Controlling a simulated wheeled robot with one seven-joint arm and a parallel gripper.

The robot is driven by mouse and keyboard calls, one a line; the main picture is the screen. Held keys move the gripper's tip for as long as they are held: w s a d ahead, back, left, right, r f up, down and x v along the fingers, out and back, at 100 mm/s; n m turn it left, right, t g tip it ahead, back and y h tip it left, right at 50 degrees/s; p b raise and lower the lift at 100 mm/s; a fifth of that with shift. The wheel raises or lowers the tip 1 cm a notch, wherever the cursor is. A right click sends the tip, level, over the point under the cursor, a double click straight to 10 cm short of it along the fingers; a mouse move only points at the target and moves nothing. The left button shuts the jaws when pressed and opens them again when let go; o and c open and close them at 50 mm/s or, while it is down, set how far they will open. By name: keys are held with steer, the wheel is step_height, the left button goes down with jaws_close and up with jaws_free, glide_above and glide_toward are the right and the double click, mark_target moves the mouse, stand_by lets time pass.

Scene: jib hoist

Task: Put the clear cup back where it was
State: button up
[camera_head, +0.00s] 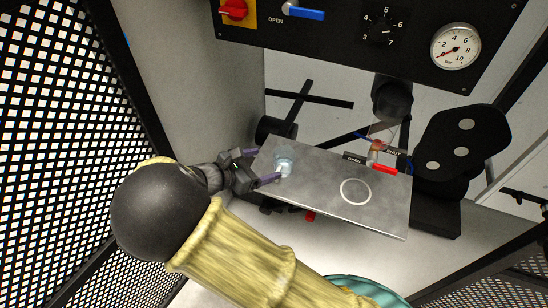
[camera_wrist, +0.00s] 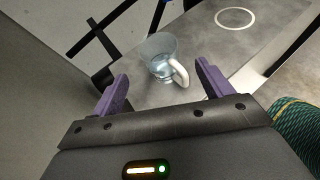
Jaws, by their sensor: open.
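The clear cup (camera_head: 284,160) stands on the grey metal plate (camera_head: 322,202), near its left end. In the wrist view the clear cup (camera_wrist: 158,55) has a pale handle that faces my gripper. My gripper (camera_head: 262,167) is at the plate's left edge, its purple fingers apart. In the wrist view my gripper (camera_wrist: 160,88) is open and empty, with the cup just beyond and between the fingertips. A white ring (camera_head: 355,191) is marked on the right part of the plate, and nothing stands in it.
A red-handled valve (camera_head: 382,168) with OPEN and SHUT labels is at the plate's back edge. A black panel with a gauge (camera_head: 455,46), a dial and a blue lever (camera_head: 305,13) hangs above. Perforated mesh walls (camera_head: 60,110) stand on the left and lower right.

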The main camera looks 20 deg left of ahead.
steer(key=shift+v, duration=1.95)
